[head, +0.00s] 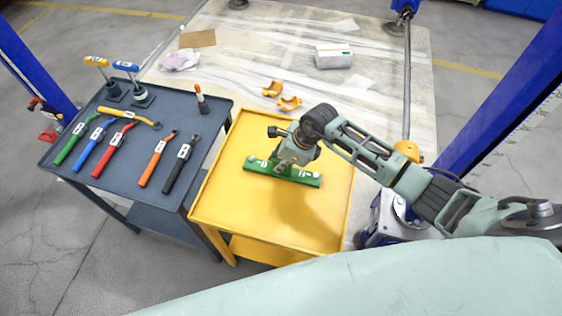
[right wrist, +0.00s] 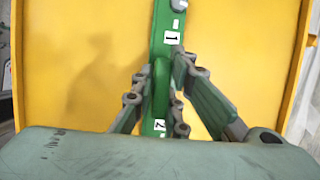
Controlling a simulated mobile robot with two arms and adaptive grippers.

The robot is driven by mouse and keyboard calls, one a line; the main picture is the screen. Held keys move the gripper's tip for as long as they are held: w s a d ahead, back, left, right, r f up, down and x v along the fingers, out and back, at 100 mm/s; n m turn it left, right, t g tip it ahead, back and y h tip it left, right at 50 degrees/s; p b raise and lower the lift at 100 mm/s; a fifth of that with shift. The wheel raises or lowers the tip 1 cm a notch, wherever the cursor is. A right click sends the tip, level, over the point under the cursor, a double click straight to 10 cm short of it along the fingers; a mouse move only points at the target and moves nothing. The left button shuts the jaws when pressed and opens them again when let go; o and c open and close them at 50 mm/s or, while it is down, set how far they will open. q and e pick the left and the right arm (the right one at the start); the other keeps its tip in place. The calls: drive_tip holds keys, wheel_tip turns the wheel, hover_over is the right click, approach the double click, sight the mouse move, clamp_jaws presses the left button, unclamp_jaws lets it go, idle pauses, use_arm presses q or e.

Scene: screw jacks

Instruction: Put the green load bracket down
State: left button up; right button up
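The green load bracket (head: 306,179) is a flat bar with round studs and white number labels. It lies level over the yellow cart top (head: 232,205); I cannot tell whether it rests on it or is held just above. My right gripper (head: 286,168) is over the middle of the bracket, pointing down. In the right wrist view the bracket (right wrist: 165,25) runs upright through the picture. The fingers of the right gripper (right wrist: 161,88) are closed against both sides of its raised green middle part. My left gripper is not in view.
A dark cart (head: 85,165) with several labelled tools stands to the left, touching or close to the yellow cart. Orange clamps (head: 289,103) and a white box (head: 333,56) lie on the floor sheet behind. A blue post (head: 500,95) stands at right. Yellow space in front of the bracket is clear.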

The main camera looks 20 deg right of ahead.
drive_tip(key=o, duration=0.4)
drive_tip(key=shift+r, duration=0.1)
drive_tip(key=b+v, duration=0.2)
drive_tip(key=v, duration=1)
